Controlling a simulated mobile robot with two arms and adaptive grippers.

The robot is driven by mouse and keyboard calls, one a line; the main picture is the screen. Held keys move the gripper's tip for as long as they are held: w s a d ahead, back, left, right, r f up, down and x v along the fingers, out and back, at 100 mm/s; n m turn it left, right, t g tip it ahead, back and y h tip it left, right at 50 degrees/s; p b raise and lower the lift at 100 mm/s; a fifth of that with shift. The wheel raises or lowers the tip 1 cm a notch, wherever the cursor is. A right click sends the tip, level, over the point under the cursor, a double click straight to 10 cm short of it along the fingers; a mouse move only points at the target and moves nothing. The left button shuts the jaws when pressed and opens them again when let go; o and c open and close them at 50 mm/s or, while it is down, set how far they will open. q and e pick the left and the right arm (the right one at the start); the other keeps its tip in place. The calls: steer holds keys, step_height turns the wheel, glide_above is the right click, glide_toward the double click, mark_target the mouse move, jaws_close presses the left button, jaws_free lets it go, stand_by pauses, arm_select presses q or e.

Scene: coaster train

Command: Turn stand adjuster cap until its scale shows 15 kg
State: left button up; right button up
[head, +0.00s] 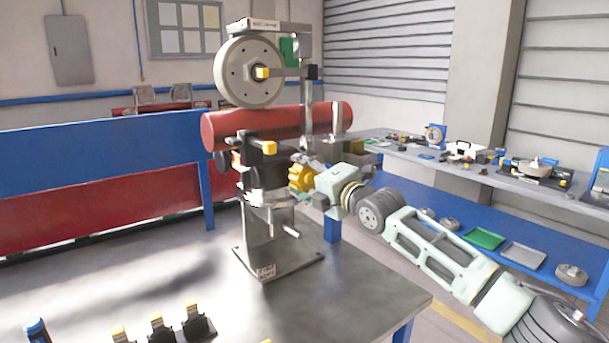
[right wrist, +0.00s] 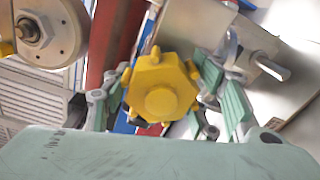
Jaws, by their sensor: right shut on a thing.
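The stand (head: 275,175) stands upright on a base plate on the grey table, with a big grey wheel (head: 248,72) near its top. The yellow adjuster cap (head: 300,178) sits on the right side of the stand at mid height. It shows large in the right wrist view (right wrist: 160,88) as a yellow knob with stubby lobes. My right gripper (head: 308,176) comes in from the right and is shut on the cap, with green-padded fingers (right wrist: 158,92) on both sides of it. I cannot read a scale in either view. My left gripper is not in view.
A long red cylinder (head: 280,122) runs behind the stand. Several small black fixtures (head: 163,328) with yellow tops stand at the table's front edge, beside a blue item (head: 38,331). A blue bench (head: 470,195) with parts and trays is at the right. The table's left part is clear.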

steer(key=o, duration=1.1)
steer(key=shift+s+d, duration=0.2)
steer(key=shift+s, duration=0.05)
steer(key=v, duration=1.1)
steer(key=shift+s+d, duration=0.1)
steer(key=shift+s, duration=0.05)
